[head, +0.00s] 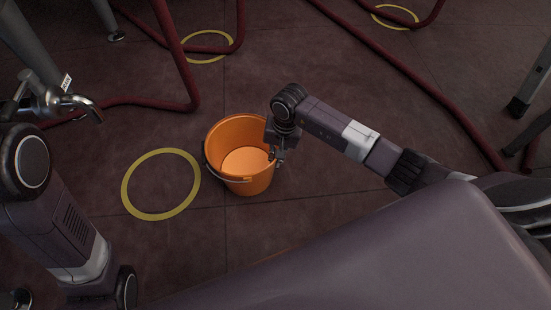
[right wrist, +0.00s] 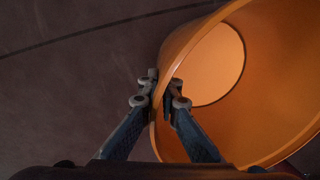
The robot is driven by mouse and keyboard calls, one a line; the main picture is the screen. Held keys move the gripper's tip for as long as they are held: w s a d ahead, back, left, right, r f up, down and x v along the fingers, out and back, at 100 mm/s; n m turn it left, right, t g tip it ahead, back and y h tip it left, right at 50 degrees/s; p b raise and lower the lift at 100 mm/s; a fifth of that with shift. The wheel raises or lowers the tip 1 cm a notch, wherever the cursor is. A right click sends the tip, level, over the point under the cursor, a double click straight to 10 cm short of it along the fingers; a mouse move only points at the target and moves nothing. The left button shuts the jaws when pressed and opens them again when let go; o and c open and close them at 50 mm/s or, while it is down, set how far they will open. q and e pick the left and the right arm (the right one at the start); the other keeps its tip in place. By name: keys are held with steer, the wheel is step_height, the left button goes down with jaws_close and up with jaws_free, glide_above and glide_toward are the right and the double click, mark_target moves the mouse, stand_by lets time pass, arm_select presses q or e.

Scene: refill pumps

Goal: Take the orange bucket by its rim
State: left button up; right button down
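The orange bucket (head: 252,187) stands upright on the floor in the head view, just right of a yellow floor ring. It looks empty, and its thin handle hangs down over the near side. My right gripper (head: 277,156) is at the bucket's right rim, pointing down. In the right wrist view the fingers (right wrist: 161,90) straddle the bucket's wall (right wrist: 192,52), one inside and one outside. They are close together and look shut on the rim. My left arm shows at the left, but its gripper is out of view.
A yellow ring (head: 127,190) is painted on the floor left of the bucket. A metal tap (head: 78,103) is at the left. Dark red hoses (head: 180,60) run over the floor behind, and another hose (head: 415,78) crosses at the right. The floor around the bucket is clear.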

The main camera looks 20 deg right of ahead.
steer(key=c, duration=2.1)
jaws_free()
steer(key=r, duration=0.4)
steer(key=d+r, duration=0.1)
steer(key=r, duration=0.7)
steer(key=shift+s+d, duration=0.2)
steer(key=shift+s, duration=0.2)
